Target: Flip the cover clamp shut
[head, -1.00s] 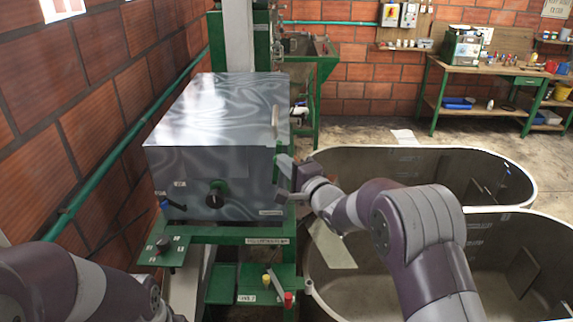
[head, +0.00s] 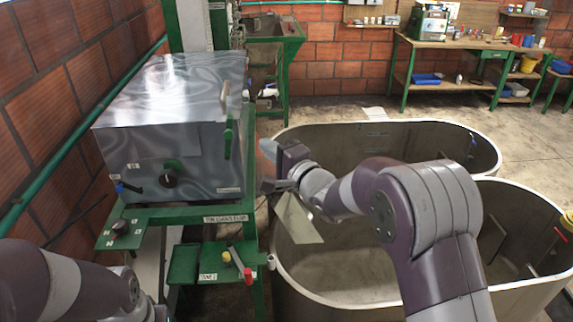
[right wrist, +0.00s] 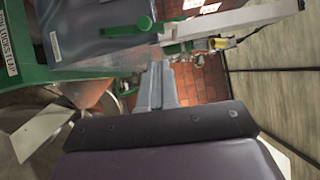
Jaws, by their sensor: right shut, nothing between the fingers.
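The pulper cover is a shiny grey metal box (head: 150,110) on a green stand. The green cover clamp (head: 228,137) stands upright against its right side near the front corner. In the right wrist view the clamp (right wrist: 125,27) shows as a green bar along the box. My right gripper (head: 268,150) is to the right of the clamp, with a visible gap. Its fingers (right wrist: 155,85) are shut together and empty in the right wrist view. My left arm enters at the lower left, and its gripper is out of view.
Two large oval tanks (head: 440,127) fill the right side, under my right arm. A workbench (head: 450,50) stands far back.

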